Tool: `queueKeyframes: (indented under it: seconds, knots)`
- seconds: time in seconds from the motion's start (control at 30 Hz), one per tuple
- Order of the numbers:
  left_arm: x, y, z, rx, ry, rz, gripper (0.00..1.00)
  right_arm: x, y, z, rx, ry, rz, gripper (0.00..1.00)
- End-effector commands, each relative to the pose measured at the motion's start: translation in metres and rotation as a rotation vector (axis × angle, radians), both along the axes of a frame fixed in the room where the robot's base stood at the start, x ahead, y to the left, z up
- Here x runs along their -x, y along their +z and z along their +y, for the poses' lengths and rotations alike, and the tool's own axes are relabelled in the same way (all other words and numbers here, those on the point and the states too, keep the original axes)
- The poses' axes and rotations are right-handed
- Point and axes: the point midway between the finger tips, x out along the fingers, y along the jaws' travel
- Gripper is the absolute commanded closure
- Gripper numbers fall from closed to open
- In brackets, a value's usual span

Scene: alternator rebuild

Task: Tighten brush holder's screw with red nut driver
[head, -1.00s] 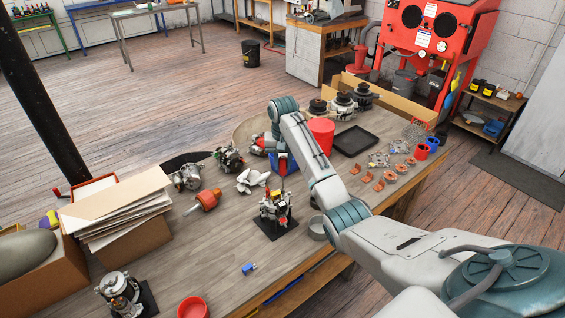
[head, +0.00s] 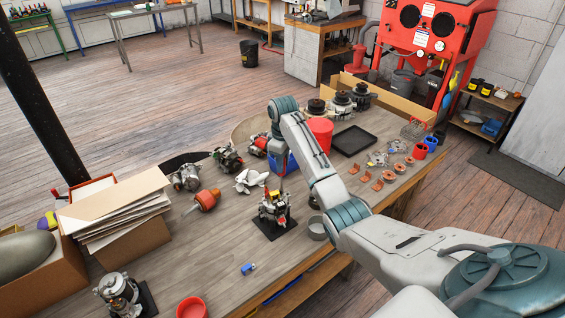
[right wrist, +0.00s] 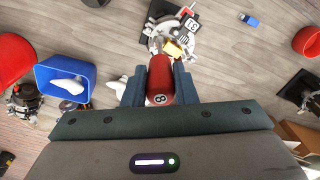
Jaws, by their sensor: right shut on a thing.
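My right gripper (right wrist: 160,88) is shut on the red nut driver (right wrist: 160,80), whose round end with an "8" faces the wrist camera. The driver points away from the camera toward the alternator assembly (head: 275,210), which stands upright on a black base plate (head: 277,228). In the wrist view a yellow part (right wrist: 174,49), perhaps the brush holder, shows just beside the driver's far end. The driver hides its own tip, so I cannot tell whether it touches the screw. In the head view, my wrist and gripper are small and partly lost among the parts. My left gripper is not in view.
A blue bin (right wrist: 62,80) and a red bin (head: 321,134) stand behind the assembly. A small blue part (head: 248,268) lies in front, where the bench is mostly clear.

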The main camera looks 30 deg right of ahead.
Motion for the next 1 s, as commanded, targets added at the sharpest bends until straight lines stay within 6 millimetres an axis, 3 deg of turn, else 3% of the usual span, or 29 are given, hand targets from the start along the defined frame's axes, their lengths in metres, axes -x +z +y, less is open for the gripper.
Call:
queueKeyframes:
  seconds: [0.23, 0.53, 0.8, 1.0]
  knots:
    - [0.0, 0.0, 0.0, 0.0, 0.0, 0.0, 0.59, -0.0009, 0.0003, -0.0013, 0.0, 0.311, 0.0, 0.97]
    - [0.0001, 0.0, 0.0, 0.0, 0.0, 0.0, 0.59, -0.0014, 0.0002, -0.0018, 0.0, 0.489, 0.0, 0.97]
    - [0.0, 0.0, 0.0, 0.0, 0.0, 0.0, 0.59, -0.0028, 0.0, -0.0023, 0.0, 0.824, -0.001, 0.97]
    - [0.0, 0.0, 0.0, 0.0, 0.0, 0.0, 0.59, -0.0033, 0.0001, -0.0023, 0.0, 0.948, -0.001, 0.97]
